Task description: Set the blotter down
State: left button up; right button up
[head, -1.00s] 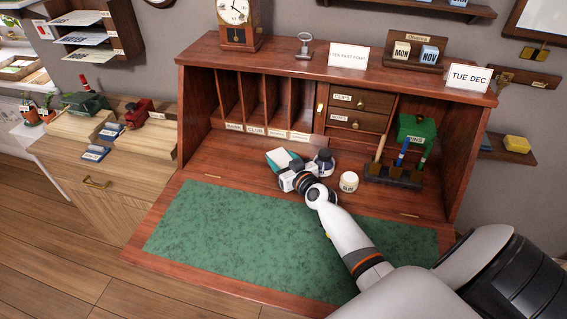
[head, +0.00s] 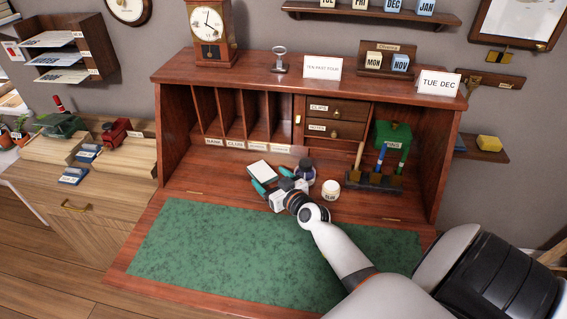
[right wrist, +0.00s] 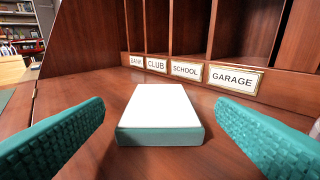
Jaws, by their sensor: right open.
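The blotter, a small block with a white top and teal side (head: 262,170), lies flat on the wooden desk floor, in front of the labelled pigeonholes. It also shows in the right wrist view (right wrist: 160,112), resting level on the wood. My right gripper (head: 271,180) is open just on the near side of it. In the right wrist view its two teal fingers (right wrist: 160,135) stand wide to the left and right of the blotter, with clear gaps on both sides. My left gripper is not in view.
An ink bottle (head: 306,173) stands close to the right of my right gripper, with a glue jar (head: 331,190) beyond it. A pen stand (head: 372,183) is farther right. The green desk mat (head: 210,245) has free room at the left front.

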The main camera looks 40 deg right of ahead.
jog(key=s, duration=0.2)
jog(key=s+r, duration=0.1)
jog(key=s, duration=0.5)
jog(key=shift+a+r, duration=0.15)
jog(key=shift+a, duration=0.15)
